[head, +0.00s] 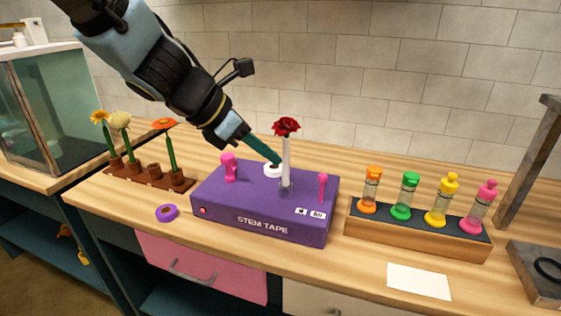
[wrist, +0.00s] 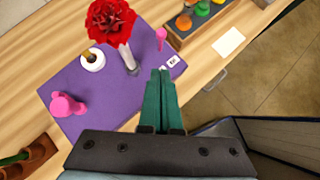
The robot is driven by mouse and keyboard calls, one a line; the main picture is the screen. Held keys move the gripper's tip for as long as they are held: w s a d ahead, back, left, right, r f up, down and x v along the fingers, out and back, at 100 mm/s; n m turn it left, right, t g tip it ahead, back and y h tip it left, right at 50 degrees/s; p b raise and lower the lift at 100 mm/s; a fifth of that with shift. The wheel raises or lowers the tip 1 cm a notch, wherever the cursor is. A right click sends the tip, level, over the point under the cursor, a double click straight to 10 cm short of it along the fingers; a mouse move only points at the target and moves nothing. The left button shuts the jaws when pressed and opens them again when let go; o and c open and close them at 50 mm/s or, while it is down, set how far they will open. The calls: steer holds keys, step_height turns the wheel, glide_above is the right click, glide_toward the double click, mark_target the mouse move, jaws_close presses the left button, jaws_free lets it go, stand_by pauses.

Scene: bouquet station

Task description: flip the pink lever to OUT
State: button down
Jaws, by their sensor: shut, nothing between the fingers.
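The purple stem tape box (head: 262,222) stands on the counter, and it also shows in the wrist view (wrist: 105,90).
A red rose (head: 286,127) on a pale stem stands upright in the box beside my fingers. A white tape roll (head: 272,170) and a pink knob (head: 229,168) are on top. A bottle rack (head: 418,238) stands right, a flower rack (head: 148,180) left.

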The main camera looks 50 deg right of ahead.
steer(key=shift+v, duration=1.4)
steer(key=w+a+f+m+t+y, duration=0.2)
steer(key=w+a+f+m, duration=0.15)
steer(key=w+a, duration=0.6)
steer(key=w+a+f+m+t+y, duration=0.1)
steer(key=w+a+f+m+t, duration=0.2)
steer(key=w+a, duration=0.6)
steer(key=w+a+f+m+y, duration=0.1)
steer(key=a+f+m+y, duration=0.1)
steer(key=a, duration=1)
steer(key=w+a+f+m+y, duration=0.2)
steer(key=a+m, duration=0.3)
steer(key=a, duration=0.7)
steer(key=shift+a+y, duration=0.3)
steer(key=shift+a, duration=0.1)
